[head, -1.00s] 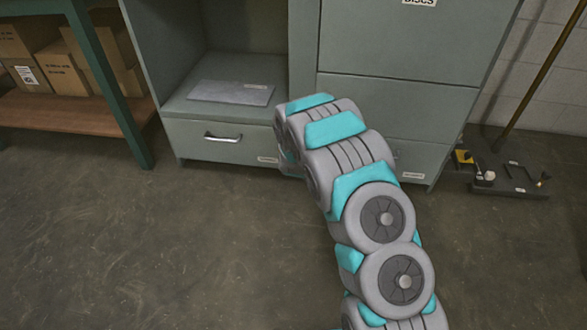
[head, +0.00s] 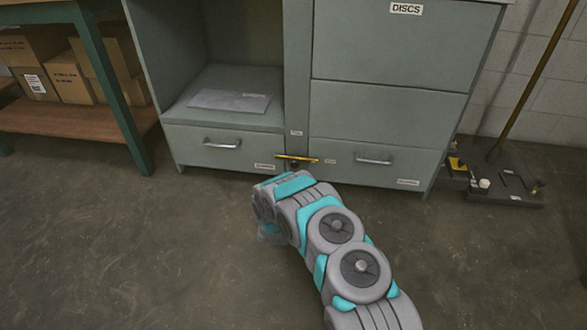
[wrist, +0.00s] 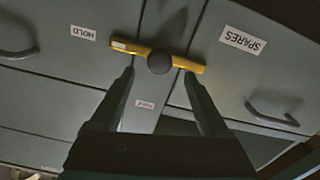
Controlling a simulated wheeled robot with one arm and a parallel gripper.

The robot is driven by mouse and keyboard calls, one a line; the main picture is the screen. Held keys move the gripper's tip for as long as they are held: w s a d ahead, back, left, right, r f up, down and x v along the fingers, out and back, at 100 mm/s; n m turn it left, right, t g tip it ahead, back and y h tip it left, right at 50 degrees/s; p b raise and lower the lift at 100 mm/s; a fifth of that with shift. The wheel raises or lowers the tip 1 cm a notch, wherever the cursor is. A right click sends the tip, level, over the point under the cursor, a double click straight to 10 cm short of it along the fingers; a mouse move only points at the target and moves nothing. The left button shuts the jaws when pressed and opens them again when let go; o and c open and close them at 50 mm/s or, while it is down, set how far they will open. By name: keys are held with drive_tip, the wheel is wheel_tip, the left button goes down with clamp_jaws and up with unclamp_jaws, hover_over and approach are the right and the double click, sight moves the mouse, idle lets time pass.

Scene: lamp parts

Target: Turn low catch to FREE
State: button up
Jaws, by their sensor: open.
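The low catch is a yellow bar (head: 297,158) with a dark round hub, set low on the cabinet between the two bottom drawers. It lies about level. In the wrist view the catch (wrist: 185,65) crosses the frame, its pale-tipped end toward the HOLD label (wrist: 83,33). A second small label (wrist: 145,104), too small to read, sits off to the bar's side; in the head view it shows above the catch (head: 296,133). My gripper (wrist: 158,75) is open, its fingertips close to the bar, one either side of the hub; contact is unclear. In the head view my arm hides the fingers.
The left bottom drawer (head: 222,155), labelled SPARES in the wrist view, and the right bottom drawer (head: 375,170) have protruding handles. A green-legged bench (head: 115,90) stands left. A dark tray (head: 505,185) lies right. The floor in front is clear.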

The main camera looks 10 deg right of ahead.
sight(295, 166)
drive_tip(key=shift+x, duration=2.8)
drive_tip(key=shift+r, duration=0.1)
drive_tip(key=shift+c, duration=0.2)
clamp_jaws()
